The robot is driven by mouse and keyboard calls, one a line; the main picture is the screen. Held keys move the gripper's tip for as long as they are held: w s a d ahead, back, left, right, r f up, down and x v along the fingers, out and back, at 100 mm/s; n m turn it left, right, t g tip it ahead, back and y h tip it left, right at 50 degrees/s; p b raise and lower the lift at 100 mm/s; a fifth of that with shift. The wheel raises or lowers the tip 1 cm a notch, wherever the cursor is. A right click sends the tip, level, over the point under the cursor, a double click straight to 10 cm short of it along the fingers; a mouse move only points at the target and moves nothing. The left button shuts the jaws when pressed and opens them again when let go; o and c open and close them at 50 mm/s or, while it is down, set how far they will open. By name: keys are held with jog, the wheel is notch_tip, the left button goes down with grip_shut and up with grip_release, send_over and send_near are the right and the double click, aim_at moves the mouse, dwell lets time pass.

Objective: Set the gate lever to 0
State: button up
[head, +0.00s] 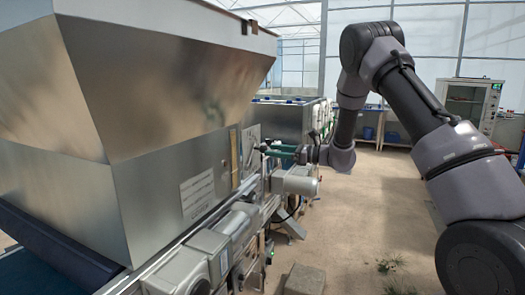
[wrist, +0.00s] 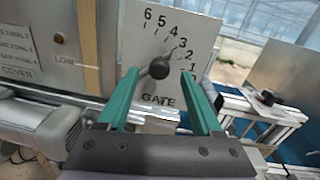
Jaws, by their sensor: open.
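The gate plate (wrist: 185,25) is a pale panel marked GATE with a printed arc of numbers, 6 at the upper left down to 1 at the right. The gate lever's round black knob (wrist: 159,68) stands out in front of the plate. My gripper (wrist: 158,77) has green fingers, open, one on each side of the knob with gaps showing. The lever's setting cannot be read clearly. In the head view my gripper (head: 279,152) reaches left to the gate plate (head: 250,146) on the machine's side.
A large metal hopper (head: 150,150) fills the left of the head view. A grey motor (head: 294,182) sits just below my gripper. Left of the gate plate is a panel (wrist: 30,45) marked COVER and LOW. Open concrete floor (head: 370,210) lies to the right.

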aim_at(263, 149)
jog(key=shift+x, duration=2.35)
grip_shut()
